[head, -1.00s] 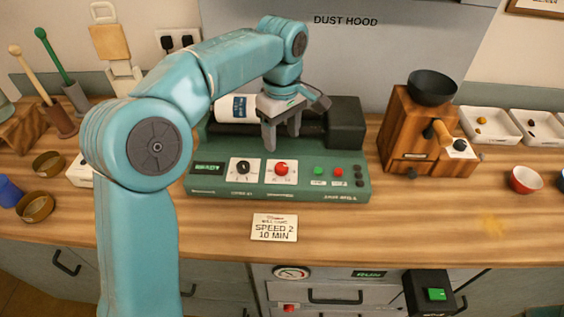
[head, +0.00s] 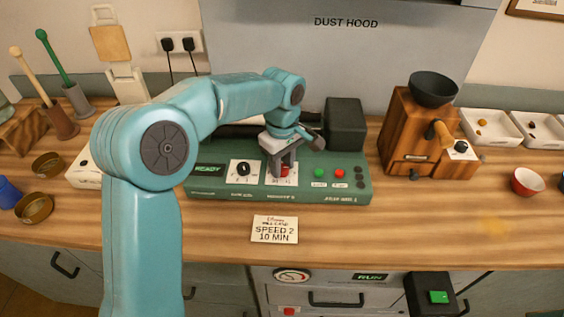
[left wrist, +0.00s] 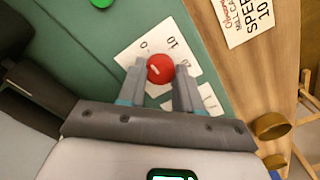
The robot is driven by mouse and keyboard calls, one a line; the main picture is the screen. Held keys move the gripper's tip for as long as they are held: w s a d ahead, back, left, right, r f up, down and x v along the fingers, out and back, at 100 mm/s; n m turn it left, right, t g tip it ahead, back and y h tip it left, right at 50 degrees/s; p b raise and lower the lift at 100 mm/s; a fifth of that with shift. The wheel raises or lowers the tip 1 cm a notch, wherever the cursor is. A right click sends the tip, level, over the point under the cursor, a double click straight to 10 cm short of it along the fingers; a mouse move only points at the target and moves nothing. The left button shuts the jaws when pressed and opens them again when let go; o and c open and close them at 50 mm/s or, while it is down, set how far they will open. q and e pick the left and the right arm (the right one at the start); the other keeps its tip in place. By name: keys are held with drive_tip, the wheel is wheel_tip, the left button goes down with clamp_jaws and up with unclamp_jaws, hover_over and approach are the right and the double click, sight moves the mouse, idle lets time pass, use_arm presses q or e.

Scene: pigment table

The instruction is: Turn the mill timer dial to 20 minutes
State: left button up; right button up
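The timer dial is a red round knob (left wrist: 160,68) on a white scale plate (left wrist: 143,48) on the green mill (head: 215,193). In the left wrist view a pale mark shows on the knob, and 0 and 10 are readable on the plate; the other numbers are partly hidden by a finger. My left gripper (head: 284,168) points down over the dial. In the head view the fingers mostly cover the dial. My right gripper is not in view.
A black knob (head: 243,169) on its own plate sits left of the dial. Green (head: 320,173) and red (head: 340,173) buttons sit right of it. A card (head: 274,229) reading "SPEED 2 10 MIN" lies in front. A wooden grinder (head: 405,140) stands to the right.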

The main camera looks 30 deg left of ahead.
use_arm(q)
drive_tip(key=shift+m, duration=0.4)
drive_tip(key=m+p, duration=0.1)
drive_tip(key=m, duration=0.3)
drive_tip(key=shift+r+m, duration=0.1)
drive_tip(key=shift+m, duration=0.2)
drive_tip(key=m+p, duration=0.2)
drive_tip(key=m, duration=0.4)
drive_tip(key=m+p, duration=0.1)
drive_tip(key=m, duration=0.5)
drive_tip(key=shift+m, duration=0.4)
drive_tip(key=m+p, duration=0.1)
drive_tip(key=m, duration=0.4)
drive_tip(key=shift+m, duration=0.4)
drive_tip(key=o, duration=1)
